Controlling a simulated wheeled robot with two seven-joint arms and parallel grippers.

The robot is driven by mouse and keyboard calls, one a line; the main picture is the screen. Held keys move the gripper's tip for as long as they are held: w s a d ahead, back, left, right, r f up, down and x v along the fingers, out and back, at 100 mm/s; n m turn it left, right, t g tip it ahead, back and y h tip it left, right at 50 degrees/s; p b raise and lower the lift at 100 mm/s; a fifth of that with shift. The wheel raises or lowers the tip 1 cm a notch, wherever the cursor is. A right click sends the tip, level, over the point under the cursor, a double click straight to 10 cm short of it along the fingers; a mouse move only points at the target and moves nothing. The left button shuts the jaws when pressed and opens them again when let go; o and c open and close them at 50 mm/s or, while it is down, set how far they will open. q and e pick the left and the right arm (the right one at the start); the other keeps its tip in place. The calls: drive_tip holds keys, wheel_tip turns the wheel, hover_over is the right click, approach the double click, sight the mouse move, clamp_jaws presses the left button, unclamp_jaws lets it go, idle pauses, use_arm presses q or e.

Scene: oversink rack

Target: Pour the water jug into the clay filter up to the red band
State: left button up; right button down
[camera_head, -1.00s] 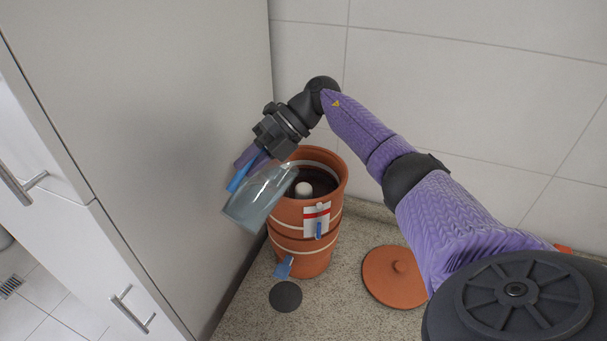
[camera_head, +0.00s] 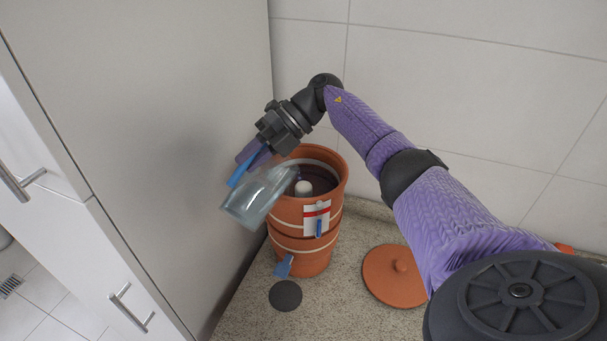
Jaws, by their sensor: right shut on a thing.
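The clay filter (camera_head: 297,246) stands open on the speckled counter, with a white candle (camera_head: 303,188) inside. A white tag with a red band (camera_head: 316,215) is on its front wall. My right gripper (camera_head: 250,163) is shut on the blue handle of the clear water jug (camera_head: 257,196). The jug is tilted, its mouth end over the filter's left rim. Whether water is flowing is hard to make out; the inside of the filter looks dark and its level is unclear. My left gripper is not in view.
The clay lid (camera_head: 393,278) lies on the counter to the right of the filter. A dark round disc (camera_head: 285,295) lies in front of it. A tall grey cabinet (camera_head: 150,130) stands close on the left. The tiled wall (camera_head: 450,90) is behind.

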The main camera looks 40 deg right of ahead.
idle(0.5)
drive_tip(key=shift+d+r+y+b, duration=0.15)
drive_tip(key=shift+d+y+b, duration=0.15)
drive_tip(key=shift+b, duration=0.1)
idle(0.6)
drive_tip(key=shift+w+d+b, duration=0.1)
drive_tip(key=shift+d+b, duration=0.05)
drive_tip(key=shift+b, duration=0.4)
drive_tip(key=shift+y, duration=0.3)
drive_tip(key=shift+r, duration=0.1)
drive_tip(key=shift+d+b, duration=0.25)
drive_tip(key=shift+b, duration=0.35)
